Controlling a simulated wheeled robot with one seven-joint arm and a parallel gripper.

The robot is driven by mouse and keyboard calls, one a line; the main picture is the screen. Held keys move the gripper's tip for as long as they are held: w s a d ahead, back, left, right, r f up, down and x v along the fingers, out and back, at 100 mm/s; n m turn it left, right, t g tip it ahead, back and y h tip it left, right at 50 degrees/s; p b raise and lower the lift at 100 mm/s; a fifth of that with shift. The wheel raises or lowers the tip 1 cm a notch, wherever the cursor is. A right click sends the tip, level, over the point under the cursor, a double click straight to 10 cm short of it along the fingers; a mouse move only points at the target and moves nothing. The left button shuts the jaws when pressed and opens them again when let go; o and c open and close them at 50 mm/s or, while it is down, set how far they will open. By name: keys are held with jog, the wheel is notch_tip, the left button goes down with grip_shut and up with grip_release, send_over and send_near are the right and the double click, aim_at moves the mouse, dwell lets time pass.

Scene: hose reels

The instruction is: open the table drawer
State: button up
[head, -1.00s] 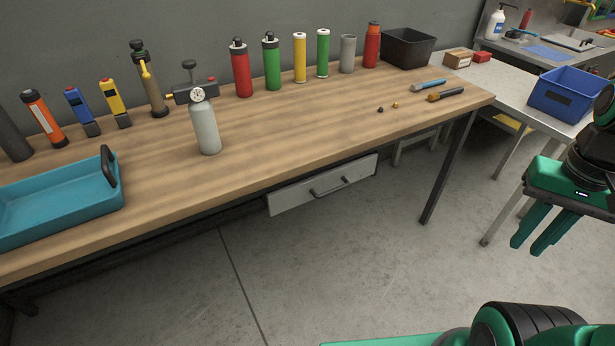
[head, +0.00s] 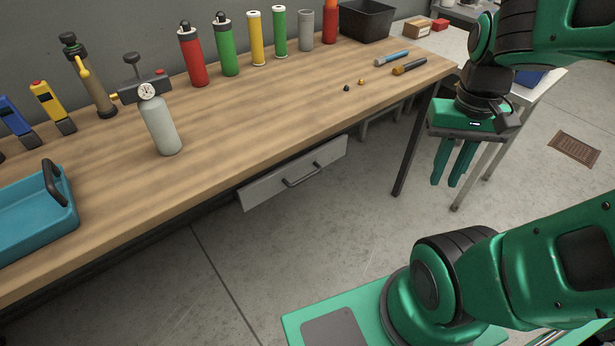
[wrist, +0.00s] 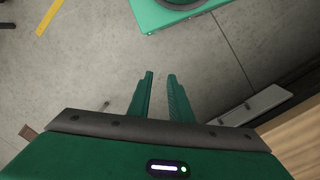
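The table drawer (head: 268,186) is a grey-white panel under the front edge of the wooden table (head: 250,130). It has a dark bar handle (head: 303,175) across its front and looks shut or nearly so. The drawer also shows at the right of the wrist view (wrist: 262,101). My green gripper (head: 447,184) hangs pointing down to the right of the drawer, beyond the table's right front leg and apart from both. In the wrist view its two fingers (wrist: 160,76) stand apart with bare floor between them.
On the table stand a grey gas cylinder (head: 163,128), a teal tray (head: 68,218), several coloured bottles and a black bin (head: 366,22). The table leg (head: 409,150) stands between drawer and gripper. The floor (head: 270,262) before the drawer is clear.

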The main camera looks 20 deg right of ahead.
jog(key=w+a+f+n+g+h, duration=0.2)
jog(key=w+f+n+h, duration=0.15)
jog(key=w+f, duration=0.4)
jog(key=n+t+h, duration=0.9)
jog(key=n+t, duration=0.3)
jog(key=n, duration=0.4)
send_near(307, 176)
jog(key=x, duration=1)
jog(key=shift+w+f, duration=0.2)
jog(key=shift+f, duration=0.25)
grip_shut()
